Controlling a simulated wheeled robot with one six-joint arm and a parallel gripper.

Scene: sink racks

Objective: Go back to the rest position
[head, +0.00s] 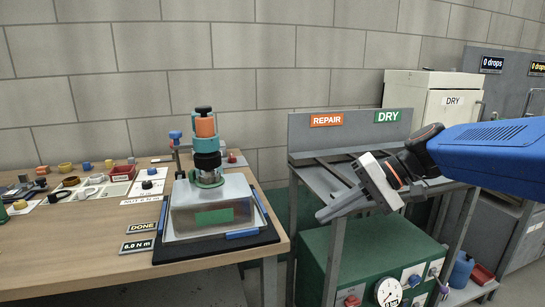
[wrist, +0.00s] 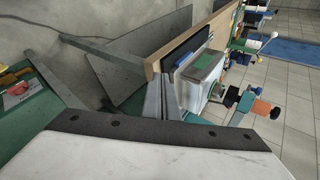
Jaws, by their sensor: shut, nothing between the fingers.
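My gripper (head: 323,213) is shut and empty. In the head view it hangs at the end of my blue arm, right of centre, with its grey fingers pointing down and left. It is in front of the grey rack (head: 350,130) with the REPAIR and DRY signs, and appears apart from it. In the wrist view the closed fingers (wrist: 160,92) stand upright near the middle, in front of the bench edge.
A wooden bench (head: 100,235) at left holds a metal box (head: 185,222) on a black mat, with a teal and orange device on top, and several small parts. A green cabinet (head: 330,262) with a gauge stands below the rack. A pale cabinet (head: 425,90) is behind.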

